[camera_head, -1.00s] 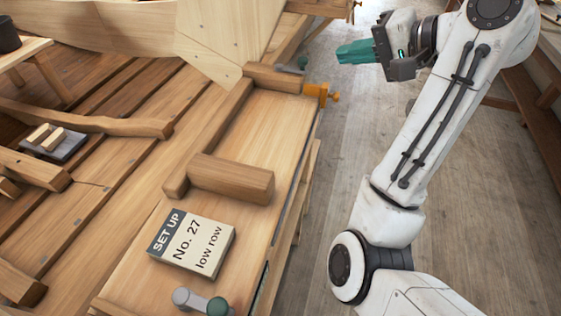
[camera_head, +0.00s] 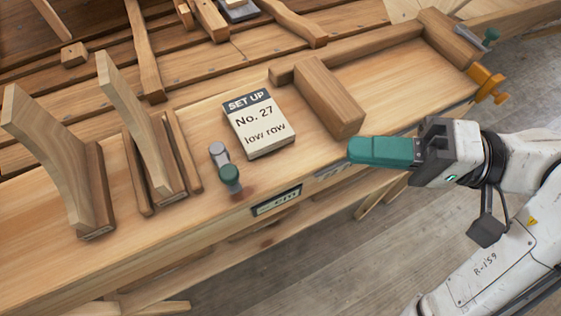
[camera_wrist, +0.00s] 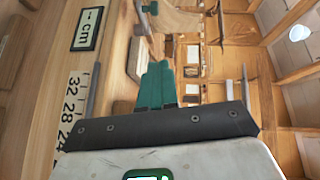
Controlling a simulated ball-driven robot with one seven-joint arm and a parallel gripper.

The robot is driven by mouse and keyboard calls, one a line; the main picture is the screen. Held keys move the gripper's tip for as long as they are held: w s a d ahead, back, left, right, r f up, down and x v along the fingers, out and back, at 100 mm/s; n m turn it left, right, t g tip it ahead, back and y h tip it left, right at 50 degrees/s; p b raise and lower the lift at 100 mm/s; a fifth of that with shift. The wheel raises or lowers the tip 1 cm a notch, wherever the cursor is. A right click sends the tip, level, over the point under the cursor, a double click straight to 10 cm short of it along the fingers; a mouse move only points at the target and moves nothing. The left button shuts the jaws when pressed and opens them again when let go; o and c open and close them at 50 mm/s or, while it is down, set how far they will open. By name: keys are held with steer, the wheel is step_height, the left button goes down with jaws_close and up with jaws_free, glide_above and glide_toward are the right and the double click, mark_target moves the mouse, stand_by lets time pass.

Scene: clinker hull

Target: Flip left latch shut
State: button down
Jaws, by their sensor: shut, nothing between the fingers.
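The left latch (camera_head: 226,168) lies on the bench top in the head view, just left of the set-up card. It has a grey rounded end and a dark green knob that points toward the front edge. A green knob with a grey part, seemingly this latch (camera_wrist: 149,8), shows at the top of the wrist view. My gripper (camera_head: 352,150) has its teal fingers pressed together and empty. It is right of the latch, clear of it, near the bench's front edge. The fingers (camera_wrist: 155,80) also show in the wrist view. A similar grey-green latch (camera_head: 489,37) is at the far right.
The card (camera_head: 260,124) reads "SET UP No. 27 low row". A wooden block (camera_head: 332,95) lies between card and gripper. Upright wooden brackets (camera_head: 145,135) stand left of the latch. An orange clamp (camera_head: 487,84) is at the right. A ruler (camera_wrist: 75,105) runs along the bench edge.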

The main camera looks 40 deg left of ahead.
stand_by(0.3)
glide_toward(223, 161)
steer(key=a+r, duration=0.2)
steer(key=shift+w+r+p, duration=0.2)
steer(key=shift+r+p, duration=0.1)
steer(key=shift+s+a+f, duration=0.15)
steer(key=shift+s+f, duration=0.05)
steer(key=shift+s, duration=0.85)
steer(key=shift+s+a+f, duration=0.1)
steer(key=shift+s+a, duration=0.05)
steer(key=shift+s, duration=0.45)
